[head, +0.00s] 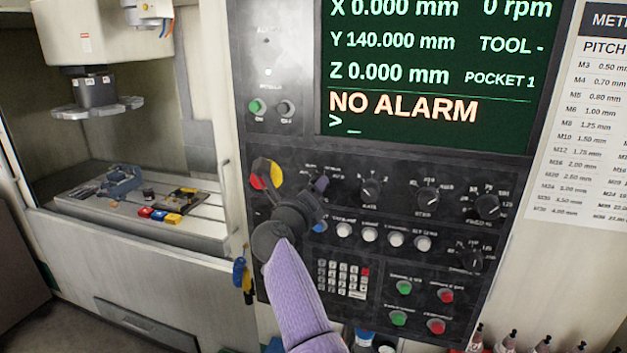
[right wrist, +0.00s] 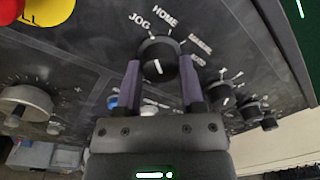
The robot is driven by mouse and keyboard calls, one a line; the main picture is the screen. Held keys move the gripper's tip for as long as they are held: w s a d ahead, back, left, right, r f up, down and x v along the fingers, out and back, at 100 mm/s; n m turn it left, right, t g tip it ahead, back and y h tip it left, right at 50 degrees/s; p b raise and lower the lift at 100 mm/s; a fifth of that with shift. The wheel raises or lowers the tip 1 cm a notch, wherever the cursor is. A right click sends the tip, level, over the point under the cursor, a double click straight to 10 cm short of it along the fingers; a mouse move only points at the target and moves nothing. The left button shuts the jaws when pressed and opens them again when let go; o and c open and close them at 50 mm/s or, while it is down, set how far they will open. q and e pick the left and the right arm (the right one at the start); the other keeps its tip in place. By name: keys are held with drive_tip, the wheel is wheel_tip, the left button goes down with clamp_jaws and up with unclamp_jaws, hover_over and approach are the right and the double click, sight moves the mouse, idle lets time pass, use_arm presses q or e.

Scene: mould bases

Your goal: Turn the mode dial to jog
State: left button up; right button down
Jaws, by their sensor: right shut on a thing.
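The black round mode dial (right wrist: 158,62) sits on the control panel in the right wrist view, with JOG, HOME and further labels printed around its upper side. A short white mark shows on its face; I cannot tell surely which label it selects. My right gripper (right wrist: 160,80) is shut on the dial, one purple finger on each side. In the head view my right gripper (head: 318,184) reaches up to the panel and hides most of the dial. My left gripper is not in view.
Left of my right gripper is a red and yellow emergency stop (head: 266,174). Other black knobs (head: 370,191) and a row of white buttons (head: 370,231) are to its right. A keypad (head: 342,279) is below. The screen (head: 420,70) reads NO ALARM.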

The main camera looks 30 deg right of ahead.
drive_tip(key=shift+n+p, duration=0.35)
drive_tip(key=shift+n, duration=0.15)
drive_tip(key=shift+c, duration=1)
unclamp_jaws()
drive_tip(key=shift+a, duration=0.1)
drive_tip(key=b+v, duration=0.1)
drive_tip(key=v, duration=0.8)
drive_tip(key=shift+s+a+b, duration=0.25)
drive_tip(key=shift+s+b, duration=0.05)
drive_tip(key=shift+b, duration=0.05)
